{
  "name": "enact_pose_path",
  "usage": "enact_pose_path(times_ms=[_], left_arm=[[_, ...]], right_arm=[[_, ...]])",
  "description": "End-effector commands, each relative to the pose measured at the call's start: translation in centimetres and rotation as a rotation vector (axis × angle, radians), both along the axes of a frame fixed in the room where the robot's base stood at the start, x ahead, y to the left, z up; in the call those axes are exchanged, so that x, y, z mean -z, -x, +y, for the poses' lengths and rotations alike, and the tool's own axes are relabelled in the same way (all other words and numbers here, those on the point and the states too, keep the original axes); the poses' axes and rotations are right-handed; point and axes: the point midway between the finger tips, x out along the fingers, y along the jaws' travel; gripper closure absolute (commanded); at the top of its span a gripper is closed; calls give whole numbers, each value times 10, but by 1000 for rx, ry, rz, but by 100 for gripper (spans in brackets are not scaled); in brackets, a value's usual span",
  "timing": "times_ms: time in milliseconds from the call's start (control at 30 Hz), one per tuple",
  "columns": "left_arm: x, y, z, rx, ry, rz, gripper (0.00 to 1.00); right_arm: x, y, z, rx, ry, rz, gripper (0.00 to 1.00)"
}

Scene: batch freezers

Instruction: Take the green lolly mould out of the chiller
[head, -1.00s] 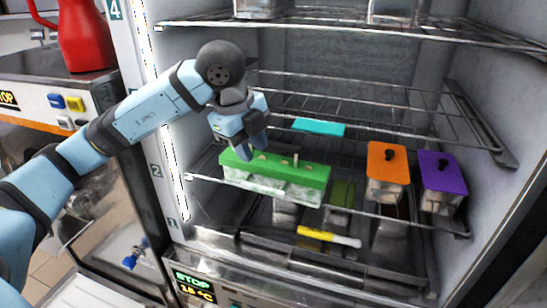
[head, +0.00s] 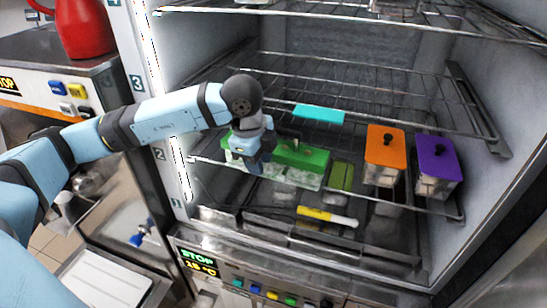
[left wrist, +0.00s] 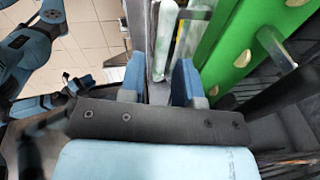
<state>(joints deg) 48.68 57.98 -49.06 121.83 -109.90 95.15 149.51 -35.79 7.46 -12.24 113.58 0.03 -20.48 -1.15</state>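The green lolly mould (head: 305,155) has a green lid over clear cups and lies on a wire shelf of the open chiller. Sticks stand up from its lid. My left gripper (head: 258,165) is in front of the mould and hides part of its left half. In the left wrist view the left gripper (left wrist: 158,85) is open, its two blue fingers apart. The mould (left wrist: 242,40) shows to the right of both fingers, not between them. Part of my other arm shows at the far left of that view; its gripper is not clear.
An orange-lidded container (head: 386,145) and a purple-lidded one (head: 436,158) stand right of the mould. A cyan block (head: 319,113) lies behind it. A dark green item (head: 342,177) and a yellow-handled tool (head: 327,216) are lower down. A shelf runs above (head: 300,10).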

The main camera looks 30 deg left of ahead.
Motion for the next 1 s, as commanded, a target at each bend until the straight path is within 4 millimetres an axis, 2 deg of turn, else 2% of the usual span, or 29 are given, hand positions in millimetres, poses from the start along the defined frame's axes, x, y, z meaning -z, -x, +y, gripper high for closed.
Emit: enact_pose_path(times_ms=[33, 100, 233, 533, 667, 1000], left_arm=[[5, -1, 0, -1, -1, 7, 69], [15, -4, 0, -1, -1, 6, 69], [33, -6, -1, -1, 1, 5, 69], [39, -7, -1, 0, -1, 2, 69], [39, -7, -1, 0, 0, 2, 99], [37, -8, -2, 0, 1, -2, 100]], right_arm=[[-10, 0, -1, 2, 1, -1, 60], [-16, 0, -2, 5, 2, -1, 60], [-15, 1, -3, 22, -10, 7, 60], [-7, 1, -1, 40, -24, 22, 60], [-7, 0, -1, 38, -21, 19, 60], [-12, -2, 1, 32, -22, 11, 60]])
